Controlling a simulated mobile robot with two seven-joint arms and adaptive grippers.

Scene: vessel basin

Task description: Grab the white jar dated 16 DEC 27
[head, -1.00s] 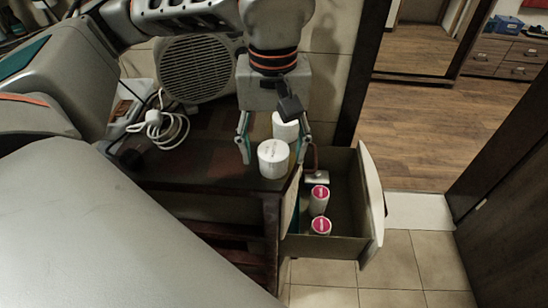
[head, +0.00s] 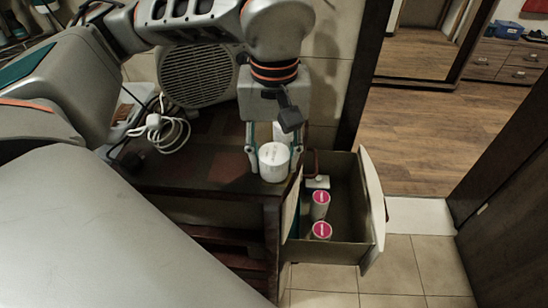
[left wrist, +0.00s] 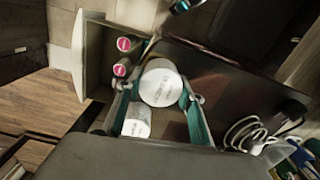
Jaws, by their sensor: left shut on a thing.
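A white jar (head: 274,163) stands at the front right corner of the dark cabinet top, its lid facing up. In the left wrist view this jar (left wrist: 161,84) carries small dark print on its lid, too small to read surely. My left gripper (head: 274,152) comes down from above and is shut on this jar, one finger on each side. A second white jar (head: 284,130) stands just behind it, partly hidden; it also shows in the left wrist view (left wrist: 137,122), with faint print on its lid. My right gripper is not in view.
An open drawer (head: 351,248) to the right holds two pink-lidded containers (head: 320,204) and a small white item. A white cable (head: 163,133) and a grey fan heater (head: 195,72) lie to the left and behind. The cabinet top left of the jar is clear.

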